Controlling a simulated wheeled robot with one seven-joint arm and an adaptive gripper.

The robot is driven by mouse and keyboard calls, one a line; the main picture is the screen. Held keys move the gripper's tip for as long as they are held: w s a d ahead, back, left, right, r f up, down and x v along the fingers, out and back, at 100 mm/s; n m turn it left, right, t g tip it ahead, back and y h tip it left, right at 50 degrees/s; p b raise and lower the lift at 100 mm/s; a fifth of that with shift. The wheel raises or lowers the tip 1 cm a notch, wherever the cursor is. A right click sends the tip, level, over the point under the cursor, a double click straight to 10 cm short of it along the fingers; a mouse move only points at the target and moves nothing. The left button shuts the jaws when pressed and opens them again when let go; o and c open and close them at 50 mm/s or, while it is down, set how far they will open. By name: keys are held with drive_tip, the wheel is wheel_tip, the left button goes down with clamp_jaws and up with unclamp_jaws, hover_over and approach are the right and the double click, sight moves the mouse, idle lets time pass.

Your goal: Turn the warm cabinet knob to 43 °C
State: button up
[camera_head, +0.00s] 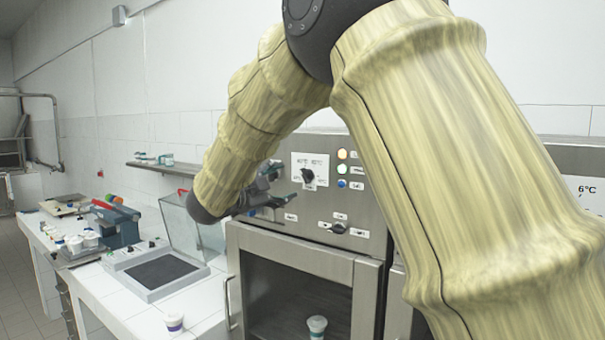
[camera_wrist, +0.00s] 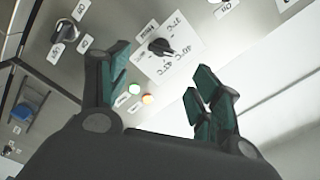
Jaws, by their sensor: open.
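The warm cabinet's black temperature knob (camera_head: 308,176) sits on a white dial plate (camera_head: 298,158) with °C marks, on the steel front panel. In the wrist view the knob (camera_wrist: 160,46) lies beyond the fingertips, roughly in line with the gap between them. My gripper (camera_head: 272,188) is just left of the dial in the head view. In the wrist view my gripper (camera_wrist: 163,72) is open, its green-padded fingers apart with nothing between them. It does not appear to touch the knob.
A second black knob (camera_head: 338,228) with small labels is lower on the panel. Indicator lights (camera_head: 342,169) are right of the dial. Below is the glass-fronted cabinet door (camera_head: 290,255), with a cup (camera_head: 317,324) behind it. A clear-lidded device (camera_head: 155,268) stands on the left counter.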

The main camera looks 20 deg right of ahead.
sight(303, 177)
drive_tip(key=p+x, duration=0.5)
drive_tip(key=x, duration=0.5)
drive_tip(key=shift+w+d+r, duration=0.1)
drive_tip(key=shift+w+d, duration=0.15)
drive_tip(key=shift+d, duration=0.05)
drive_tip(key=shift+c, duration=0.4)
drive_tip(key=c, duration=0.9)
